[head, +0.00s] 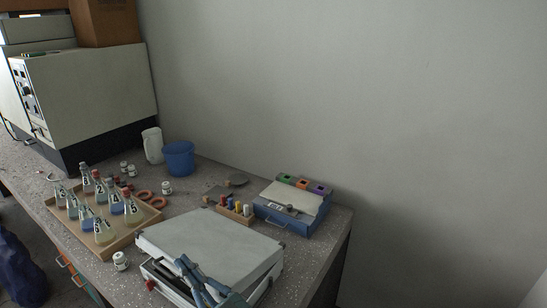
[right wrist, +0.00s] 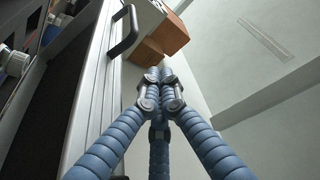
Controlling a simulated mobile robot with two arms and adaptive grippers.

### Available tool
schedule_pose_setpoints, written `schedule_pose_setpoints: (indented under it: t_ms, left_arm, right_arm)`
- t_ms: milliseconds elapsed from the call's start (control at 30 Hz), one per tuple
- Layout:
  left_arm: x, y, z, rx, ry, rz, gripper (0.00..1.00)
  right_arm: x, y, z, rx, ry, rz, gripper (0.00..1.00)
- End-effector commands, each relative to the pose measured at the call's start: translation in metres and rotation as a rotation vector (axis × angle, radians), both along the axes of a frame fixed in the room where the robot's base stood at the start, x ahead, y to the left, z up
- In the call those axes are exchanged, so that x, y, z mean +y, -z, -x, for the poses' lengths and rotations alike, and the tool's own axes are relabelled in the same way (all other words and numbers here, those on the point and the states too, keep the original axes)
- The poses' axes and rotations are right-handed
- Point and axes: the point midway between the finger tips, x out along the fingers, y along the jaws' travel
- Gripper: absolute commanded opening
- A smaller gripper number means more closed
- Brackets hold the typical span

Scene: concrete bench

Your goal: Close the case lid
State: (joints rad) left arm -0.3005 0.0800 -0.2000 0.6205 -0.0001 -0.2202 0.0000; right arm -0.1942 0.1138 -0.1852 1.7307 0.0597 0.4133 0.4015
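The case (head: 210,240) lies at the front of the bench, its pale grey lid uppermost. The lid slopes over the base, and a pale rim of the base (head: 160,282) shows at its near left side; how wide the gap is cannot be told. In the right wrist view a long silver edge of the case (right wrist: 92,85) with a dark handle (right wrist: 127,32) runs along the left. My right gripper (head: 190,268) is at the near edge of the case. Its blue ribbed fingers (right wrist: 158,78) meet at the tips with nothing seen between them. My left gripper is not in view.
A wooden tray of flasks (head: 118,243) stands left of the case, with a small white jar (head: 121,261) between. Behind are a rack of coloured vials (head: 235,212), a blue box (head: 290,216) and a blue bucket (head: 179,159). A wall closes the back.

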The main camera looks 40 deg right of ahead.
Motion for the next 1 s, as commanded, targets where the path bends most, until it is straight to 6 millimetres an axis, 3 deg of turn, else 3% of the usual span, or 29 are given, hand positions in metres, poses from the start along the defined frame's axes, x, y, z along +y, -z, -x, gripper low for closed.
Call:
schedule_pose_setpoints:
  t_ms: [633,767,1000]
  left_arm:
    - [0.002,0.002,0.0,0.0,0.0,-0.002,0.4]
    - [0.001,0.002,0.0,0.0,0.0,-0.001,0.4]
    - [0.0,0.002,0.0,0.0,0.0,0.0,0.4]
  right_arm:
    - [0.0,0.004,0.005,-0.005,0.001,0.012,0.0]
    - [-0.004,0.011,0.022,-0.003,0.0,0.012,0.0]
    - [-0.013,0.03,0.07,-0.002,0.0,0.012,0.0]
